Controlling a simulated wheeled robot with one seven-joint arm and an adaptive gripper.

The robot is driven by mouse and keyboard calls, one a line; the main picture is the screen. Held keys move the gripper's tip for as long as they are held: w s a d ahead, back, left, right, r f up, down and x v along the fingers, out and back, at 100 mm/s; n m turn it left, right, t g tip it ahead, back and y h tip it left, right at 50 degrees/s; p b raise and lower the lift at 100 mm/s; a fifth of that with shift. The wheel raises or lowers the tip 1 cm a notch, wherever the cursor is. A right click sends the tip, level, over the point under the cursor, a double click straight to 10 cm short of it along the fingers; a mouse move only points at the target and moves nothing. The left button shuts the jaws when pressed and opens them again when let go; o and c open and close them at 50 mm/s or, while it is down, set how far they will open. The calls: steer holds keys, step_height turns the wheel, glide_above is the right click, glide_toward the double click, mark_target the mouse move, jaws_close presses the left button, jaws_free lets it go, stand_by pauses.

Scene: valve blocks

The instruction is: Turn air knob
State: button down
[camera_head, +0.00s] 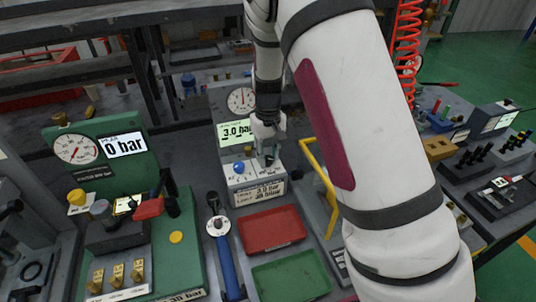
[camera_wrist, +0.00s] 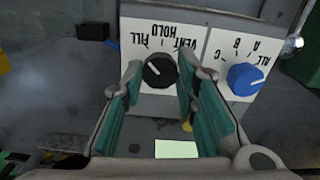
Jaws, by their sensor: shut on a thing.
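The black knob (camera_wrist: 159,70) with a white pointer line sits on a white panel marked FILL, HOLD and VENT in the wrist view. The lettering appears upside down there. My gripper (camera_wrist: 160,78) is closed around this knob, one teal-padded finger on each side. In the head view my gripper (camera_head: 268,142) reaches down to the right part of the small control box (camera_head: 262,190), and its fingers hide most of the knob. A blue knob (camera_wrist: 245,78) marked ALL, A, B and C sits beside it, and shows left of my gripper in the head view (camera_head: 239,167).
A display reading 3.0 bar (camera_head: 237,133) and a dial gauge (camera_head: 241,99) stand behind the box. A red tray (camera_head: 272,230) and green tray (camera_head: 291,277) lie in front. A yellow rail (camera_head: 318,172) stands to the right. A green station (camera_head: 180,255) reading 0 bar is left.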

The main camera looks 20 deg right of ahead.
mark_target(268, 158)
steer(key=shift+m, duration=0.3)
steer(key=m, duration=0.4)
steer(key=shift+m+p, duration=0.45)
steer(key=shift+m, duration=1.55)
steer(key=c, duration=1.2)
jaws_free()
steer(key=shift+c, duration=0.2)
steer(key=shift+r, duration=0.15)
step_height(268, 158, up, 12)
